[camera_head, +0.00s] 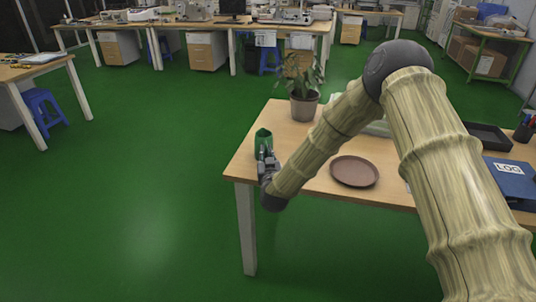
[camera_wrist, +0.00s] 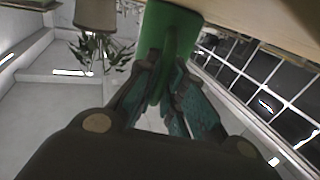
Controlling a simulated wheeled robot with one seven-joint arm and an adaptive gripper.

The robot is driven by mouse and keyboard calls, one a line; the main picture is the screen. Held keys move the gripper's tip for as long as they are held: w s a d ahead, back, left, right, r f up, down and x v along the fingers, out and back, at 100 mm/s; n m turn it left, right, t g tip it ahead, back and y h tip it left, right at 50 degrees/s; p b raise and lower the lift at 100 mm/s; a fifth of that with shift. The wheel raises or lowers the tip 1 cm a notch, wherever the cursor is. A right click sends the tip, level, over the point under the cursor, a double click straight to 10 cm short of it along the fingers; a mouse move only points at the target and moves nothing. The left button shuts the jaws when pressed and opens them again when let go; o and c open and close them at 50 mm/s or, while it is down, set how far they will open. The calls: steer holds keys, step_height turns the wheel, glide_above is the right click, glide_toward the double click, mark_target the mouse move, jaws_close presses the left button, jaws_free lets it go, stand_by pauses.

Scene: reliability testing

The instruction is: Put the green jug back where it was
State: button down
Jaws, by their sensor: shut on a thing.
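The green jug (camera_head: 263,137) is at the left end of the wooden table in the head view. In the wrist view the green jug (camera_wrist: 170,30) is at the top centre, and its handle sits between the fingers. My gripper (camera_head: 266,160) reaches it from the near side, and in the wrist view my gripper (camera_wrist: 168,85) is shut on the jug. The jug looks upright in the head view. My gripper hides its lower part there, so I cannot tell whether its base touches the table (camera_head: 238,167).
A potted plant (camera_head: 304,106) stands behind and right of the jug; its pot (camera_wrist: 96,14) shows in the wrist view. A round brown plate (camera_head: 354,171) lies right of my gripper. A black tray (camera_head: 487,137) and a blue binder (camera_head: 510,178) are further right. The table's left edge is close.

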steer(key=shift+f, duration=0.1)
steer(key=c, duration=1.5)
jaws_free()
steer(key=shift+r, duration=0.2)
steer(key=s, duration=0.8)
steer(key=s+b, duration=0.1)
steer(key=s, duration=0.3)
steer(key=shift+d, duration=0.35)
